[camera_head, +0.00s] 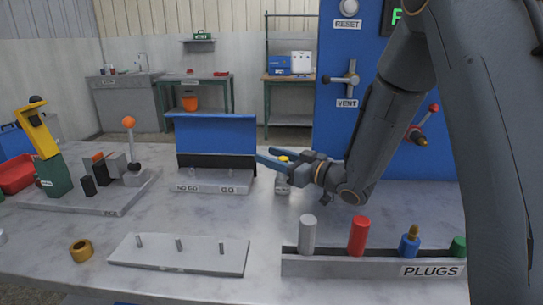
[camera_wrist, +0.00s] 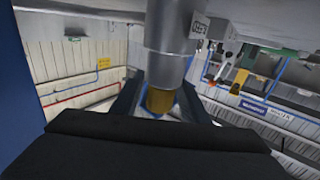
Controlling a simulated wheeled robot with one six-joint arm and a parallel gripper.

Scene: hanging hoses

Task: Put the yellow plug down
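My gripper (camera_head: 268,159) is above the table, its two blue fingers on either side of a yellow plug (camera_head: 284,158). In the wrist view the yellow plug (camera_wrist: 160,101) sits between the fingers, which seem to press on both its sides. A grey labelled cylinder (camera_head: 282,184) stands directly under the plug. In the wrist view this cylinder (camera_wrist: 170,65) lines up with the plug's end. I cannot tell whether the two are joined or only touching. The fingers hide part of the plug.
A rack labelled PLUGS (camera_head: 375,266) stands at front right with grey, red, blue and green plugs. A light plate with short pegs (camera_head: 180,256) and a brass ring (camera_head: 81,250) lie at front left. A blue-backed gauge stand (camera_head: 215,150) is left of my gripper. A blue panel (camera_head: 340,120) rises behind.

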